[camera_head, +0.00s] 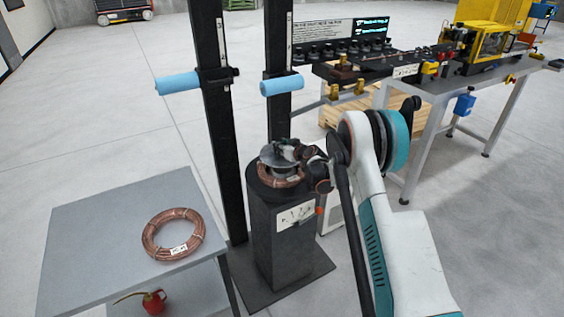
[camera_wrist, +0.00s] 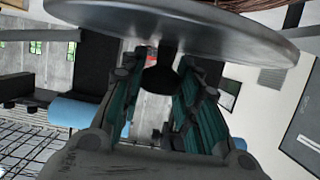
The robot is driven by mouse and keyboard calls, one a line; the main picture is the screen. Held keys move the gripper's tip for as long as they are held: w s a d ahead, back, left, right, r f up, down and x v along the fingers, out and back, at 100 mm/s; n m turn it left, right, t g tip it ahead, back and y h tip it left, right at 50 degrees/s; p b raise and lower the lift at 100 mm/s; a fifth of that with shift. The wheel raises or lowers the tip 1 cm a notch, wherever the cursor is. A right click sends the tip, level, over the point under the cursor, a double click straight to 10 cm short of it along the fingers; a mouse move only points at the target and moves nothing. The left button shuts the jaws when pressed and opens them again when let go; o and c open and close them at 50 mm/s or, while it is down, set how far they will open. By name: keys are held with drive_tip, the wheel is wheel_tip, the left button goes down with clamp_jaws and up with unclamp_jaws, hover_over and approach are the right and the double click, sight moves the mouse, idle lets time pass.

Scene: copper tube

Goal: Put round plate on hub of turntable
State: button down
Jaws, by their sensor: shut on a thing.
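The grey round plate (camera_head: 270,159) is at the turntable (camera_head: 283,215), just above a copper coil (camera_head: 291,182) that lies on its top. In the wrist view the plate (camera_wrist: 180,22) spans the top of the picture, with a dark stem and knob (camera_wrist: 160,78) between my fingers. My gripper (camera_head: 290,150) is shut on the plate's knob; its teal-lined fingers (camera_wrist: 163,90) stand on either side. The hub is hidden under the plate, and I cannot tell whether the plate rests on it or hovers.
Another copper coil (camera_head: 173,234) lies on the grey table (camera_head: 90,250) at the left. Two black posts (camera_head: 214,110) with blue rollers (camera_head: 178,83) stand close behind the turntable. A workbench (camera_head: 440,82) with machines is at the right. A red oil can (camera_head: 154,302) sits low under the table.

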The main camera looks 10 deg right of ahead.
sight(282, 158)
drive_tip(key=shift+f+b, duration=0.55)
drive_tip(key=shift+f, duration=2.45)
drive_tip(key=shift+f, duration=0.1)
drive_tip(key=c, duration=1.2)
unclamp_jaws()
